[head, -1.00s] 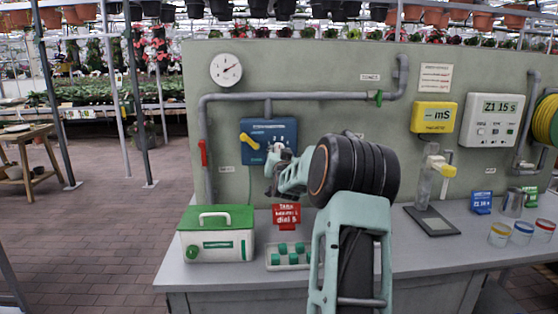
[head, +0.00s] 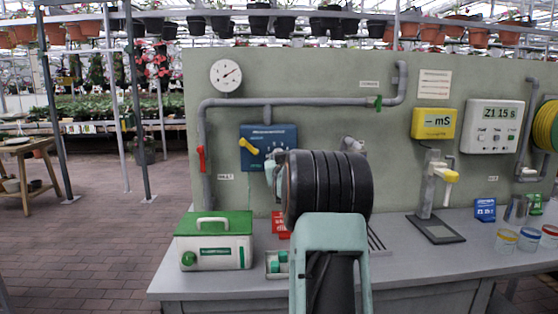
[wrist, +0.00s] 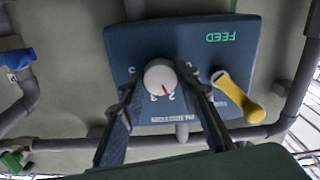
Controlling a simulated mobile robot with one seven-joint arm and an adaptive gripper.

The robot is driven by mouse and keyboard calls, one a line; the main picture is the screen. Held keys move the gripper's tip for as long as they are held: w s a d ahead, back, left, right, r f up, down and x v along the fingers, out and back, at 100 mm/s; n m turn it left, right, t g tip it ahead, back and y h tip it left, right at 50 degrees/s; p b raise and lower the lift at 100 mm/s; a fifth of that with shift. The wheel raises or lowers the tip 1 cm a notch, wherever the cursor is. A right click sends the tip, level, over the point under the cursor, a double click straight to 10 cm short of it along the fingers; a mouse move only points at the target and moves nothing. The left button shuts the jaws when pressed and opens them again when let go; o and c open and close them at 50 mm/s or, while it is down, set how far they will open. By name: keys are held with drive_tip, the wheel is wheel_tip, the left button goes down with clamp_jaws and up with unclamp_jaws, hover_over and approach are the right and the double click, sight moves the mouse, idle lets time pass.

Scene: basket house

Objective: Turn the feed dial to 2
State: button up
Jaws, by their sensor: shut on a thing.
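The feed panel (head: 282,133) is a blue box on the green wall, with a yellow lever (head: 249,146) at its left; in the wrist view the panel (wrist: 190,40) appears upside down with the word FEED. The white feed dial (wrist: 158,74) has a short red mark, which points down and slightly right in the wrist view, towards a small numeral that looks like 2. My gripper (wrist: 160,82) is shut on the dial, one finger at each side. In the head view my arm hides the dial and the fingertips.
A green-lidded white box (head: 215,240) stands on the bench left of my arm. A red sign (head: 280,222) and a small tray (head: 270,268) are partly hidden by my arm. Grey pipes run around the panel, with a red-handled valve (head: 201,158) at the left.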

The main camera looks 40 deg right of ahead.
drive_tip(key=shift+r, duration=0.1)
drive_tip(key=o, duration=1.2)
drive_tip(key=shift+c, duration=0.2)
drive_tip(key=v, duration=1.2)
